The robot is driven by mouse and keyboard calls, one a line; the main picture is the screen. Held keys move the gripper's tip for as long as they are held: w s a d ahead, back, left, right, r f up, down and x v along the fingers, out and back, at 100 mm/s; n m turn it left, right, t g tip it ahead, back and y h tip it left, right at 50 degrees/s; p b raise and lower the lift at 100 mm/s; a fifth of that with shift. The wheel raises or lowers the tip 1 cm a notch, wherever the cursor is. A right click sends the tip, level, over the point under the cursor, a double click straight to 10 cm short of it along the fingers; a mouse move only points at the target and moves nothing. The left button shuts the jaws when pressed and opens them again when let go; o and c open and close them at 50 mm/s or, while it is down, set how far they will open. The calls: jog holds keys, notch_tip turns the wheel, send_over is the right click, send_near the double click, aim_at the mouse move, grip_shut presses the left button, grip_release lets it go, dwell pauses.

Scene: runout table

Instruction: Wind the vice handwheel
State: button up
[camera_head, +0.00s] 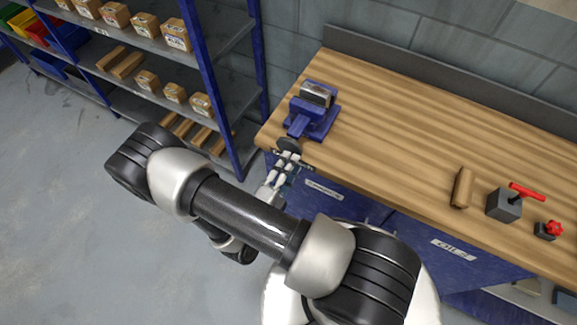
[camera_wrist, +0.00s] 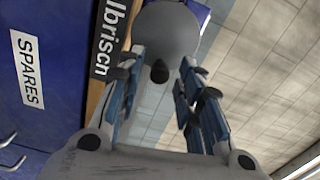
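The blue vice (camera_head: 314,112) with grey metal jaws stands at the left end of the wooden bench. Its dark round handwheel (camera_head: 289,144) faces the bench's front edge. In the wrist view the handwheel (camera_wrist: 168,32) is a plain grey disc at the top, with a small dark knob (camera_wrist: 159,71) below its centre. My gripper (camera_head: 286,160) is just in front of the handwheel. In the wrist view its fingers (camera_wrist: 160,66) are spread, one on each side of the knob, with visible gaps. Whether the fingertips touch the disc is unclear.
The bench top (camera_head: 400,120) is clear between the vice and a wooden block (camera_head: 462,187). A grey box with a red lever (camera_head: 505,204) and a red knob (camera_head: 553,228) sit at right. Blue shelving (camera_head: 231,100) with boxes stands close at left. Blue drawers (camera_head: 330,195) are below.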

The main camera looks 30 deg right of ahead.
jog(key=m+b, duration=0.2)
jog(key=m, duration=1.2)
jog(key=shift+c, duration=0.5)
grip_shut()
jog(key=shift+w+r+n+p, duration=0.1)
jog(key=shift+r+n+p, duration=0.2)
jog(key=shift+n, duration=0.55)
jog(key=shift+r+n+p, duration=0.15)
jog(key=shift+n+p, duration=0.1)
jog(key=shift+n, duration=0.6)
